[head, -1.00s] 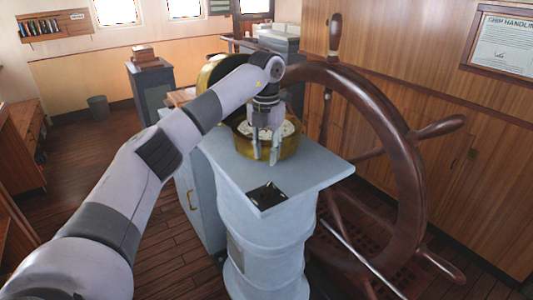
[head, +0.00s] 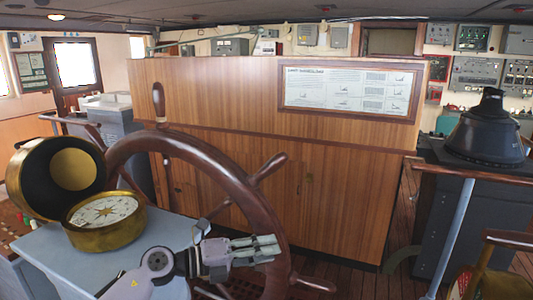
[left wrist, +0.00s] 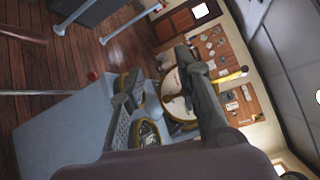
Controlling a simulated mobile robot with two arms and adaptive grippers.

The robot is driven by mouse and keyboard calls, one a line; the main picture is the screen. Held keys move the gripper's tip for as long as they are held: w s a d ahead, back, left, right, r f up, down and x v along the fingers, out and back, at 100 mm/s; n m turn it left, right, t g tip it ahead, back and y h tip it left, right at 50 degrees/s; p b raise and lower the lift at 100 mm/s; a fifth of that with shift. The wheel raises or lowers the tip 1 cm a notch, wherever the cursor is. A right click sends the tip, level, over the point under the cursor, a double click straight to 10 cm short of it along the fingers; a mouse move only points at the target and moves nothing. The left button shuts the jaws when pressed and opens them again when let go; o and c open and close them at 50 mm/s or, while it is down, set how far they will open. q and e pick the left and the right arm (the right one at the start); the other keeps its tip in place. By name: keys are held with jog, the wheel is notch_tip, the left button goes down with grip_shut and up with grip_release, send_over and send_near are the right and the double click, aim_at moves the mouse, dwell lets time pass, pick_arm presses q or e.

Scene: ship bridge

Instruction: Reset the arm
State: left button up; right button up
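My left arm comes in low at the bottom of the head view. Its gripper (head: 268,249) points right, in front of the lower part of the ship's wheel (head: 235,180). In the left wrist view its two fingers stand apart with nothing held between them, so it is open. My right gripper is not in view.
A brass compass (head: 105,220) with its round lid (head: 58,178) open stands on the blue-grey pedestal (head: 40,250), left of the gripper. A wooden partition (head: 220,100) with a framed notice (head: 348,92) is behind the wheel. A dark domed device (head: 487,130) stands at right.

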pick_arm(q)
jog(key=a+r+n+t+y, duration=0.2)
jog(key=a+n+t+y, duration=0.45)
jog(key=n+t, duration=0.95)
jog(key=s+a+f+n+g+y, duration=0.65)
jog(key=a+f+n+y, duration=0.25)
jog(key=a+f+n, duration=0.3)
jog(key=s+a+f+n+g, duration=0.15)
jog(key=s+f+g, duration=0.3)
jog(key=s, duration=0.45)
jog(key=s+d+f+n+g, duration=0.1)
jog(key=s+f+n+g, duration=0.15)
jog(key=s+f, duration=0.5)
jog(key=s+a+f+n+g, duration=0.15)
jog(key=s+f+g, duration=0.25)
jog(key=s, duration=0.6)
notch_tip(320, 180, down, 27)
jog(key=s+g+b, duration=0.2)
jog(key=s+a+f+b, duration=0.1)
jog(key=s+a+f, duration=0.1)
jog(key=s+f, duration=1.5)
jog(key=shift+a+f+g, duration=0.15)
jog(key=shift+f+g, duration=0.3)
jog(key=shift+f, duration=0.45)
